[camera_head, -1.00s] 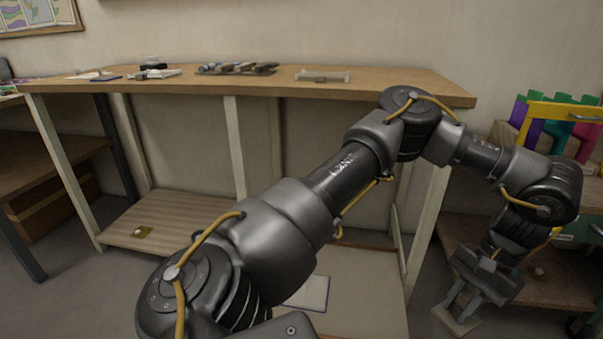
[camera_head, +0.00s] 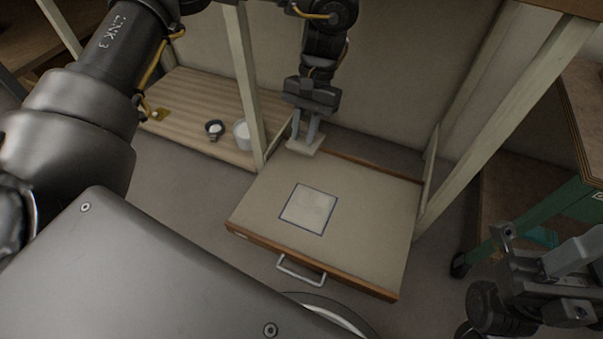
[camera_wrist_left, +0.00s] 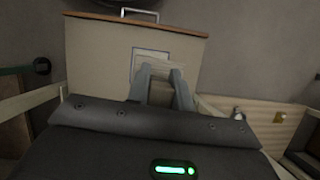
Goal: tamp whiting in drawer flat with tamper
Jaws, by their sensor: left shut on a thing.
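The drawer (camera_head: 375,218) is pulled out low, with a wooden rim and a metal handle at its front. A blue-outlined square with a pale whitish patch (camera_head: 308,208), apparently the whiting, lies on its flat surface. My left gripper (camera_head: 312,132) is shut on the tamper (camera_head: 304,147), a small pale plate, near the drawer's back left edge, apart from the patch. In the left wrist view, my left gripper's fingers (camera_wrist_left: 162,82) partly cover the square (camera_wrist_left: 152,54). My right gripper (camera_head: 548,262) is at the lower right; its fingers are unclear.
A slatted low shelf (camera_head: 205,115) left of the drawer holds a dark cup (camera_head: 214,128), a white pot (camera_head: 242,135) and a small yellowish item (camera_head: 158,114). Pale bench legs stand on both sides. A green cart (camera_head: 535,215) stands at the right.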

